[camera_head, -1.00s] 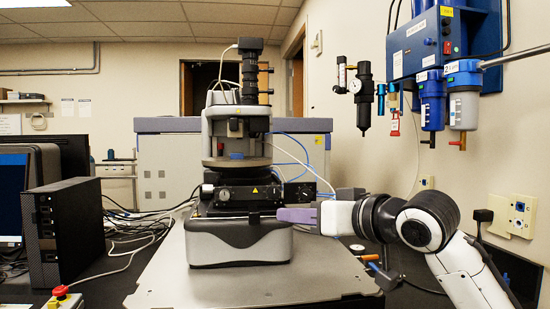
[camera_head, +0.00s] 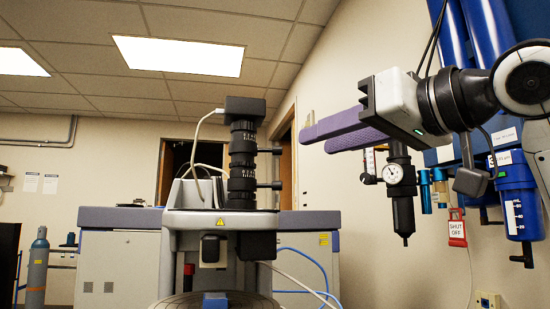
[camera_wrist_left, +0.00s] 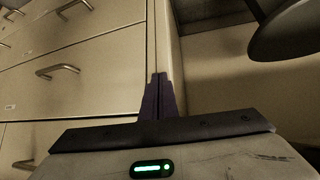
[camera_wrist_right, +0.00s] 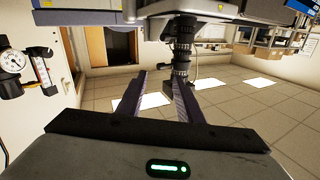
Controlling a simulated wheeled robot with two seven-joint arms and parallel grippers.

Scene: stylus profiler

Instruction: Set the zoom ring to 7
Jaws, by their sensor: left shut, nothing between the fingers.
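The profiler's black lens tube (camera_head: 242,160) stands upright above the stage, with ribbed rings, white scale marks and side knobs. The marks are too small to read, so I cannot tell the zoom ring's setting. My right gripper (camera_head: 317,140) is open and empty, to the right of the tube at about its upper height, fingers pointing left. In the right wrist view the tube (camera_wrist_right: 181,50) appears upside down, beyond the two spread purple fingers (camera_wrist_right: 156,78) and not between them. My left gripper (camera_wrist_left: 158,76) is shut and empty, facing drawers, out of the head view.
A pressure gauge (camera_head: 394,173) and blue filter (camera_head: 515,200) hang on the right wall, below and behind my right gripper. A white cable (camera_head: 203,130) loops left of the tube. Drawers with metal handles (camera_wrist_left: 57,71) lie ahead of my left gripper.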

